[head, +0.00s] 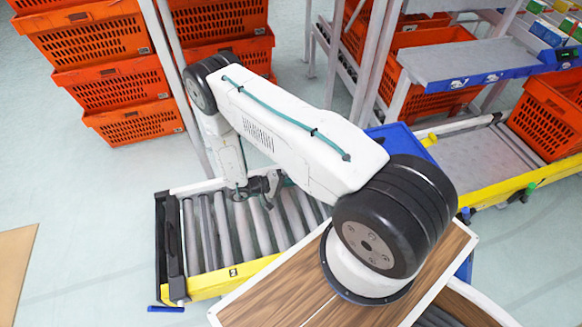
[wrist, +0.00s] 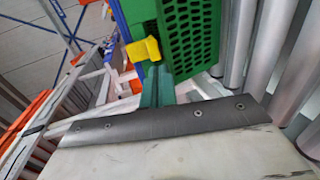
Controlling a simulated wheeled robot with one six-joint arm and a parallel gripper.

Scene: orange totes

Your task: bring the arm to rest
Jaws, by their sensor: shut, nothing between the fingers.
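My white arm (head: 300,145) reaches out to the left from its base and bends down over the roller conveyor (head: 205,240) in the head view. My gripper (head: 270,185) hangs low over the rollers, small and partly hidden by the arm. In the wrist view, the two teal fingers of my gripper (wrist: 156,82) are together with nothing between them. A green perforated crate (wrist: 190,40) is just beyond the fingertips, with a yellow part (wrist: 143,50) near them. I cannot tell whether the fingers touch either.
Stacked orange totes (head: 100,80) stand behind the conveyor at left. Grey rack posts (head: 370,60) rise behind the arm. A grey shelf with a blue edge (head: 480,65) and another orange tote (head: 550,110) are at right.

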